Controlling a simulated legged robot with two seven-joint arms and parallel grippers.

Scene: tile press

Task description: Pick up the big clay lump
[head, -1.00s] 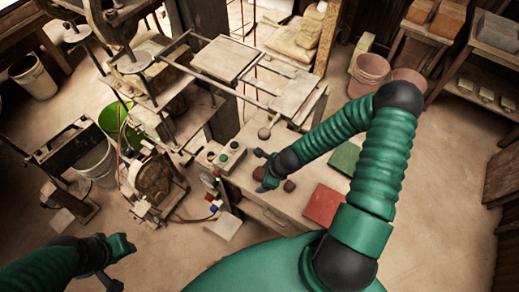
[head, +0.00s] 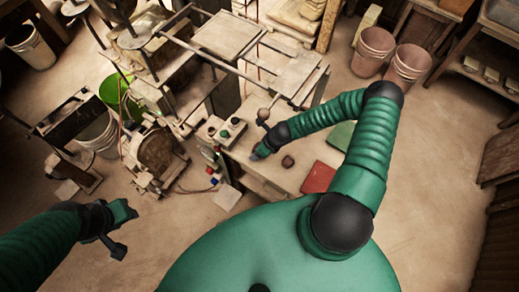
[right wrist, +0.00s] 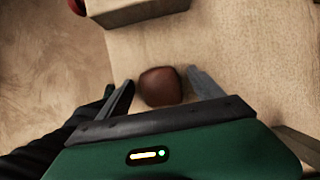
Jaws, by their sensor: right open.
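In the right wrist view a reddish-brown clay lump (right wrist: 160,87) lies on the table between the two spread fingers of my right gripper (right wrist: 163,90). The fingers stand apart from it on both sides. In the head view my right gripper (head: 259,143) is low over the table and covers this lump. Another brown lump (head: 288,162) sits in the open just right of the gripper. With one lump hidden, I cannot compare their sizes there. My left gripper (head: 117,230) is open and empty over the floor at the left.
The pale table (head: 262,178) carries a red tile (head: 319,177), a green tile (head: 342,135) and a button box (head: 220,130). The press frame (head: 228,36) rises behind the gripper. A ball-ended lever (head: 263,114) is close to the right wrist.

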